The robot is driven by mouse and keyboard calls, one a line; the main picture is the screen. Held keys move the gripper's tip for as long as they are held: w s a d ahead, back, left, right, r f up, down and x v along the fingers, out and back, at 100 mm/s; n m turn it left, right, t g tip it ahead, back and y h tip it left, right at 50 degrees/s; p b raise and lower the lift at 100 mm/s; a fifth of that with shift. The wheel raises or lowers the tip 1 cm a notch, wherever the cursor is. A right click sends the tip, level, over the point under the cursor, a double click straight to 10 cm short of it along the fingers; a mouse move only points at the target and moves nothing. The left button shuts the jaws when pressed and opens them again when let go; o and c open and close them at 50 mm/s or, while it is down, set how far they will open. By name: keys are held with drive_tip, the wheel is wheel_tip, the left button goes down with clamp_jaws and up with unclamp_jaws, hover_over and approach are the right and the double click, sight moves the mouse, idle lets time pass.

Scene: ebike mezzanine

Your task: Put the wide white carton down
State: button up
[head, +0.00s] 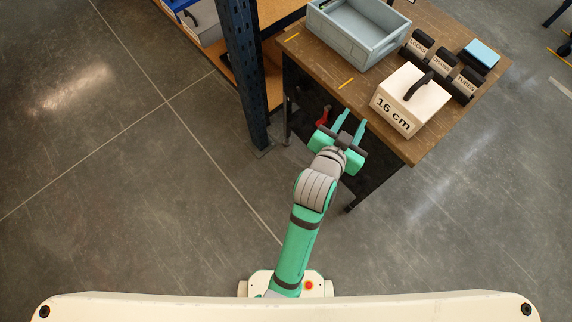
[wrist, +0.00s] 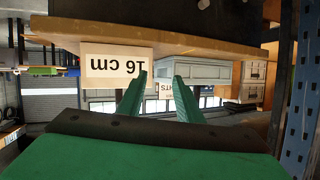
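The wide white carton (head: 411,97) stands on the brown table (head: 402,149) near its front edge. It has a dark handle on top and a "16 cm" label on its front. In the wrist view, which is upside down, the carton (wrist: 117,63) also rests on the tabletop. My gripper (head: 354,117) is at the table's front edge, to the left of the carton and apart from it. Its two green fingers are spread with nothing between them; they also show in the wrist view (wrist: 160,76).
A grey tote (head: 335,32) stands at the table's back left. Dark bins labelled locks, chains and tubes (head: 441,65) and a blue box (head: 482,53) are behind the carton. A dark blue rack post (head: 245,75) rises left of the table. The floor at left is clear.

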drive_tip(key=s+a+f+n+t+y, duration=0.1)
drive_tip(key=s+a+f+n+y, duration=0.1)
drive_tip(key=s+a+f, duration=0.3)
drive_tip(key=s+a+f+n+t+y, duration=0.1)
drive_tip(key=s+a+f+n+y, duration=0.15)
drive_tip(key=s+a, duration=0.45)
drive_tip(key=s+a+r+n+t+y, duration=0.1)
drive_tip(key=s+a, duration=0.4)
drive_tip(key=s, duration=1)
drive_tip(key=shift+a+n+y, duration=0.2)
drive_tip(key=shift+n+y, duration=0.55)
drive_tip(key=shift+n, duration=0.2)
drive_tip(key=shift+s, duration=0.1)
